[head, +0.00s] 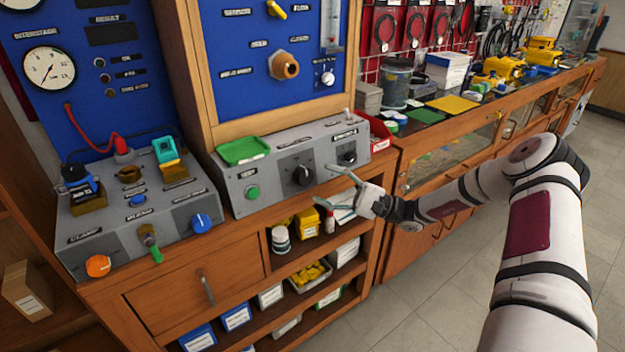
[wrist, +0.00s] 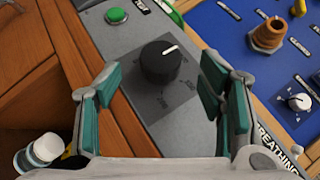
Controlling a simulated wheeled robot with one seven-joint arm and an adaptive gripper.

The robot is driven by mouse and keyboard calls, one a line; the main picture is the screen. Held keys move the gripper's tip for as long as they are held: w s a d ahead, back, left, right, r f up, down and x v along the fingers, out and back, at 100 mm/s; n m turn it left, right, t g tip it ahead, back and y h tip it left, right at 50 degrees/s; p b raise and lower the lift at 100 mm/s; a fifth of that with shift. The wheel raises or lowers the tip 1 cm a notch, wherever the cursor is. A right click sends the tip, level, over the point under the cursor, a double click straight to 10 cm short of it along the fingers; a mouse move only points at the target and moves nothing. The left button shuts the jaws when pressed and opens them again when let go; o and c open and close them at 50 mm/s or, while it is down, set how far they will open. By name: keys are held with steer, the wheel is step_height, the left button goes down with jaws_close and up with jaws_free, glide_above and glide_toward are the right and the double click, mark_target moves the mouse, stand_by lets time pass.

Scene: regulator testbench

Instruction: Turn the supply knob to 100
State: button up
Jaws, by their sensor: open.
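A round black knob (head: 303,175) sits on the front of the grey control box on the bench. I take it as the supply knob, though its label is too small to read. My gripper (head: 325,184) is just in front of the box, to the right of the knob in the head view. In the wrist view my gripper (wrist: 160,77) is open, its teal-padded fingers either side of the knob, with no contact visible.
A green button (head: 252,192) and a second black knob (head: 348,156) share the box front. A green tray (head: 244,150) lies on top. Below is an open shelf with a white jar (head: 281,240). A blue panel (head: 262,62) stands behind.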

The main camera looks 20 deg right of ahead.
steer(key=v, duration=0.6)
steer(key=shift+d, duration=0.2)
steer(key=shift+f, duration=0.1)
steer(key=shift+s+a, duration=0.1)
steer(key=s+a+r+n+g+h+p, duration=0.3)
steer(key=s+a+r+n+g+h, duration=0.55)
steer(key=s+a+r+g, duration=0.45)
steer(key=s+d+r+n+t+h+p, duration=0.1)
steer(key=s+r+t+h, duration=0.3)
steer(key=s, duration=0.7)
steer(key=s+d+r+n+t+h+p, duration=0.1)
steer(key=s+d+r+t+h+p, duration=0.1)
steer(key=s+r+t+h, duration=0.2)
steer(key=s+r+h, duration=0.3)
steer(key=s+r, duration=0.2)
steer(key=s, duration=0.3)
steer(key=shift+s, duration=0.25)
